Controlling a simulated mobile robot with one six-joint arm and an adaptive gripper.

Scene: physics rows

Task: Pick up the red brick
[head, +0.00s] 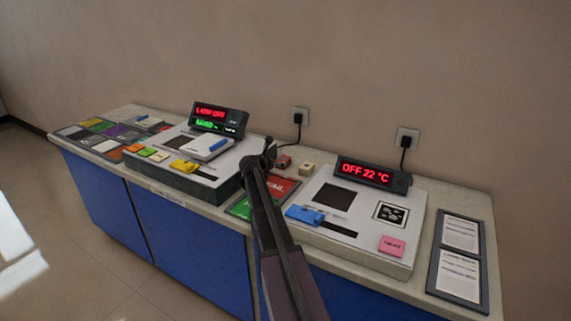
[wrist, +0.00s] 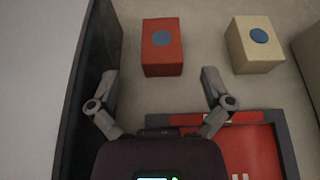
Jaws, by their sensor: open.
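The red brick (wrist: 162,48) with a blue dot on top lies on the bench in the wrist view, just ahead of my fingertips and roughly midway between them. My gripper (wrist: 160,82) is open and empty, with one finger on each side. In the head view the red brick (head: 283,162) shows small, just right of my gripper (head: 262,152), at the back of the bench. The arm hides part of the bench there.
A cream brick (wrist: 255,45) with a blue dot lies right of the red one. A dark device wall (wrist: 90,60) runs close along the left finger. A red-and-green tray (head: 241,207) lies nearer the front. The right device (head: 330,245) stands beyond the cream brick.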

